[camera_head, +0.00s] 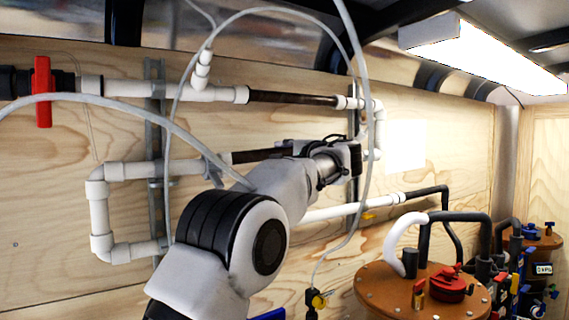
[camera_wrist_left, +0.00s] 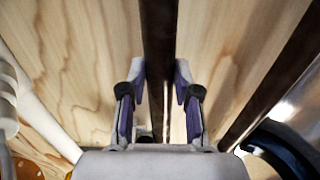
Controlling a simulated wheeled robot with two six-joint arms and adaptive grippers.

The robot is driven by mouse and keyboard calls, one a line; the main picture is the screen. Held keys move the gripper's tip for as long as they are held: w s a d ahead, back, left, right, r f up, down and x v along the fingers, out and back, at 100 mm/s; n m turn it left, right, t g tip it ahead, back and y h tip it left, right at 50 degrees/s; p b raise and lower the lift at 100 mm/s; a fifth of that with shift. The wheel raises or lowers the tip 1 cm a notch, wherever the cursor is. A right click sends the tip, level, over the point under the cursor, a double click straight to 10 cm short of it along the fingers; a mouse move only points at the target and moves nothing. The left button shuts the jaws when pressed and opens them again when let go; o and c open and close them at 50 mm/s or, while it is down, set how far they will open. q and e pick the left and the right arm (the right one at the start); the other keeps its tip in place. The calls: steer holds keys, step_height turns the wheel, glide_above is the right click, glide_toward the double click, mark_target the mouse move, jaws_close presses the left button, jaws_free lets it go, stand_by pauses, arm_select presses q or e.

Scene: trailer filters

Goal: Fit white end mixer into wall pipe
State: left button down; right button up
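A dark mixer tube (camera_head: 262,155) runs level in the middle pipe row on the wood wall. Its left end meets the white wall pipe (camera_head: 135,170); whether it sits inside that fitting is hard to tell. My left gripper (camera_head: 355,158) is at the tube's right part and hides it in the head view. In the left wrist view the dark tube (camera_wrist_left: 159,40) passes between the fingertips of my left gripper (camera_wrist_left: 160,85), with a purple-padded finger close against each side. The tube's right end is hidden. My right gripper is not in view.
Above runs another dark tube (camera_head: 290,98) between white fittings. Below is a white pipe (camera_head: 340,211). A red-handled valve (camera_head: 43,92) is at upper left. Brown-lidded tanks (camera_head: 385,288) with hoses and valves stand at lower right. Thin hoses loop across my arm.

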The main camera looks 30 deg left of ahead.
arm_select(q)
steer(key=shift+s+a+f, duration=0.25)
steer(key=shift+s+f, duration=0.45)
steer(key=shift+f, duration=0.2)
steer(key=c, duration=0.9)
jaws_free()
steer(key=shift+w+f, duration=0.15)
steer(key=shift+w, duration=0.1)
steer(key=shift+o, duration=0.2)
steer(key=b+v, duration=0.1)
steer(key=v, duration=0.1)
steer(key=b+v, duration=0.2)
steer(key=v, duration=0.1)
steer(key=shift+w+d+f, duration=0.15)
steer(key=shift+w+f, duration=0.05)
steer(key=b+v, duration=0.1)
steer(key=v, duration=0.5)
steer(key=shift+s+d+r+b, duration=0.15)
steer(key=shift+d+r+b, duration=0.15)
steer(key=shift+d+b, duration=0.1)
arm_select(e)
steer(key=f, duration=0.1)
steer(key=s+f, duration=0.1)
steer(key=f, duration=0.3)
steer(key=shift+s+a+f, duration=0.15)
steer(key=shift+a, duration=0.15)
arm_select(q)
steer(key=shift+a, duration=0.1)
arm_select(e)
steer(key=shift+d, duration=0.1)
